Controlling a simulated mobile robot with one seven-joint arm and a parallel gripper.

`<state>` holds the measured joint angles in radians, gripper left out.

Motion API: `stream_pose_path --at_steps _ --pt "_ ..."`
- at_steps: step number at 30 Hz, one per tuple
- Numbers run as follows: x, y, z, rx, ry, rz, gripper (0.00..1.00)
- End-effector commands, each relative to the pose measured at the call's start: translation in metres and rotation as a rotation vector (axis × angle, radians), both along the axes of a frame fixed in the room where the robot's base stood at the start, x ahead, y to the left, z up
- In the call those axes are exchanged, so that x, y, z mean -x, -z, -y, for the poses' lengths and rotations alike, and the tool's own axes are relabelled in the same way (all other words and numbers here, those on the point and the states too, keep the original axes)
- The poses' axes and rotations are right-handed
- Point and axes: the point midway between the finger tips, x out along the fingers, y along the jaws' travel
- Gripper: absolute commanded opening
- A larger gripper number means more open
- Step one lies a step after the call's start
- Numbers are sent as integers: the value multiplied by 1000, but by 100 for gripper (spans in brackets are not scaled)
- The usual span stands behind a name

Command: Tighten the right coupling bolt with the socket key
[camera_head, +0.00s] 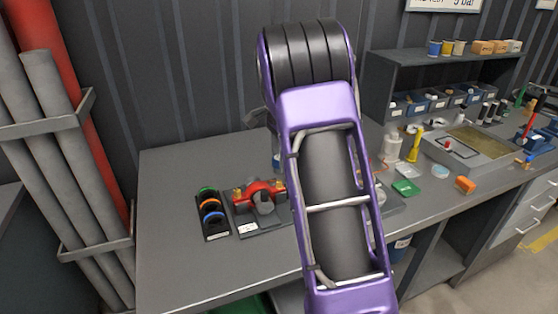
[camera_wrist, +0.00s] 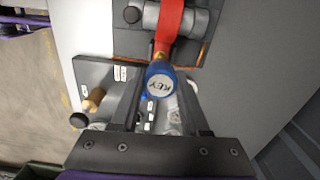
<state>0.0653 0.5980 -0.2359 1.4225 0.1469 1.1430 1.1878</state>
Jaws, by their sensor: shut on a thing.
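My gripper (camera_wrist: 162,88) is shut on the socket key (camera_wrist: 160,86), which has a blue body and a pale round top marked KEY. In the wrist view the key stands over the near end of the red coupling (camera_wrist: 175,24), by a small brass-coloured piece. The key hides its own lower end, so I cannot tell whether it sits on a bolt. In the head view the red coupling (camera_head: 262,188) lies on a dark base, with a brass bolt (camera_head: 238,193) at its left end. My arm hides my gripper and the key there.
A holder with coloured rings (camera_head: 211,214) stands left of the coupling. A dark tray (camera_wrist: 92,72) with a wooden-handled tool (camera_wrist: 94,101) lies close to my gripper. The right bench holds bins, a green box (camera_head: 406,187) and an orange block (camera_head: 465,184).

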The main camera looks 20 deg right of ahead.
Motion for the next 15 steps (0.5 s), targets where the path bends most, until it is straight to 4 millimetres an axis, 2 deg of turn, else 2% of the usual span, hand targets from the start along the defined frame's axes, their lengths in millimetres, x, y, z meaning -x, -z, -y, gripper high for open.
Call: stream_pose_path --at_steps 7,15 --pt "-1 -8 2 2 240 4 0" --pt "-1 -5 2 3 299 4 0"
